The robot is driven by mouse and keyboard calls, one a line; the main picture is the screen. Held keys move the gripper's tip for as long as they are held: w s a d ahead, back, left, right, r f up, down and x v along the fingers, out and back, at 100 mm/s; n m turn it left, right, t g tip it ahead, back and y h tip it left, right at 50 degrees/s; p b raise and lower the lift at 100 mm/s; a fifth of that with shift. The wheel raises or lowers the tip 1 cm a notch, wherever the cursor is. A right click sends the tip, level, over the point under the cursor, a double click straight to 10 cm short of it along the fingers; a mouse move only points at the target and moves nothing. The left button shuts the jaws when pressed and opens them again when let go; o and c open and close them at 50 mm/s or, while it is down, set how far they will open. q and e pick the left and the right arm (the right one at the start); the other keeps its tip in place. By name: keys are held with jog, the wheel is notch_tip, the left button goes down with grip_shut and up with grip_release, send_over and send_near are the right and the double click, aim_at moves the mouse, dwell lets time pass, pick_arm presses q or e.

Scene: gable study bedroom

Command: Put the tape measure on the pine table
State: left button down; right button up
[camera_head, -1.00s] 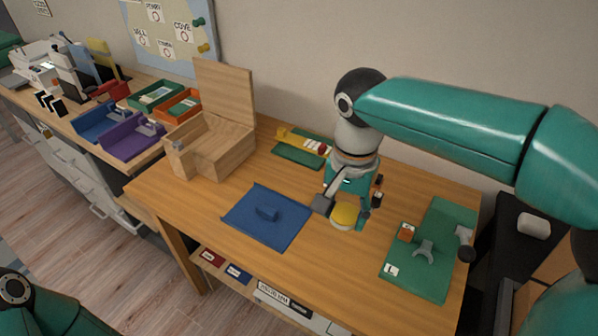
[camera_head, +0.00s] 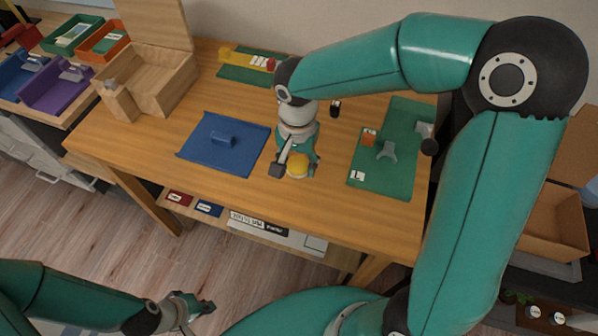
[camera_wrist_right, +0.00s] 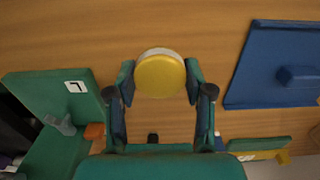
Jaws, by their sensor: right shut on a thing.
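The tape measure is a round yellow thing with a pale rim (camera_head: 297,165), seen at the front middle of the pine table (camera_head: 330,205). My right gripper (camera_head: 294,168) points down and is shut on it. In the right wrist view the tape measure (camera_wrist_right: 160,75) sits between the two fingertips. I cannot tell whether it touches the wood. My left gripper (camera_head: 192,312) is low at the front, off the table and away from the tape measure; its opening is unclear.
A blue mat with a blue block (camera_head: 208,155) lies left of my right gripper. A green board with a grey tool (camera_head: 400,170) lies to the right. An open wooden box (camera_head: 165,85) stands at the back left. Bare wood surrounds the tape measure.

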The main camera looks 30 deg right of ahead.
aim_at(298, 174)
jog(key=shift+f, duration=2.15)
jog(key=o, duration=1.2)
jog(key=shift+b, duration=0.3)
jog(key=shift+c, duration=0.2)
jog(key=shift+r, duration=0.1)
notch_tip(298, 174, up, 12)
jog(key=shift+f+p, duration=0.1)
jog(key=shift+p, duration=0.7)
